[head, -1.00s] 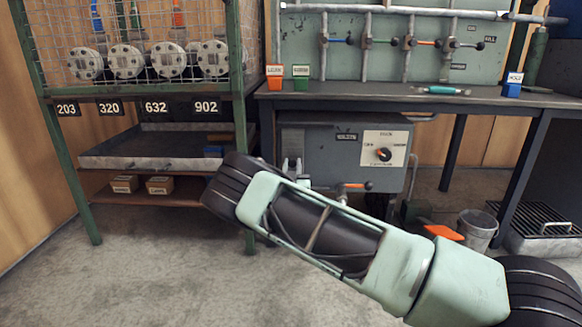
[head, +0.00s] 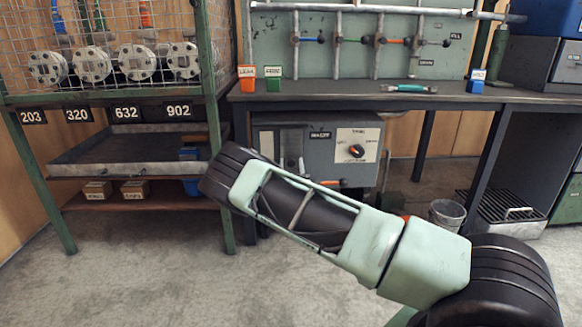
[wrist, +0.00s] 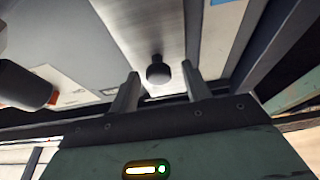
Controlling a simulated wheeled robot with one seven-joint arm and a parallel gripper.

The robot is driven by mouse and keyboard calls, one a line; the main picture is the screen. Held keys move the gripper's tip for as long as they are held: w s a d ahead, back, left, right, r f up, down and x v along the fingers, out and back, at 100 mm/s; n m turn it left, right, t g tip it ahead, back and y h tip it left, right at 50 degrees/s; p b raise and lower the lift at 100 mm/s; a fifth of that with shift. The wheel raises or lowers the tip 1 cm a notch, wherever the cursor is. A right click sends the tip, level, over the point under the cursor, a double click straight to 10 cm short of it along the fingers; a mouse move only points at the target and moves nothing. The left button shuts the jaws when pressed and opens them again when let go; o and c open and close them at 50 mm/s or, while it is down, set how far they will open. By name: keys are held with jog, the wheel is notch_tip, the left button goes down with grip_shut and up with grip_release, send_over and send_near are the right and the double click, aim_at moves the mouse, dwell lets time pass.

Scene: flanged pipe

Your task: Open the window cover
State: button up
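The window cover looks like a brushed metal plate (wrist: 150,28) with a dark round knob (wrist: 158,70) in the wrist view. In the head view, it appears to be the lighter upright strip (head: 291,143) on the left of the grey machine box's front. My gripper (wrist: 160,76) is open, with one finger on each side of the knob. The knob shows between the fingertips, with gaps on both sides.
The grey box (head: 376,135) with a dial panel (head: 356,148) hangs under the workbench (head: 350,96). A green-framed shelf rack (head: 222,150) stands close on the left. A bucket (head: 447,213) stands on the floor to the right. The front floor is clear.

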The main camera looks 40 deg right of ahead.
jog(key=p+v, duration=0.7)
jog(key=v, duration=1)
jog(key=shift+s, duration=0.2)
jog(key=shift+a+r, duration=0.1)
jog(key=shift+a, duration=0.1)
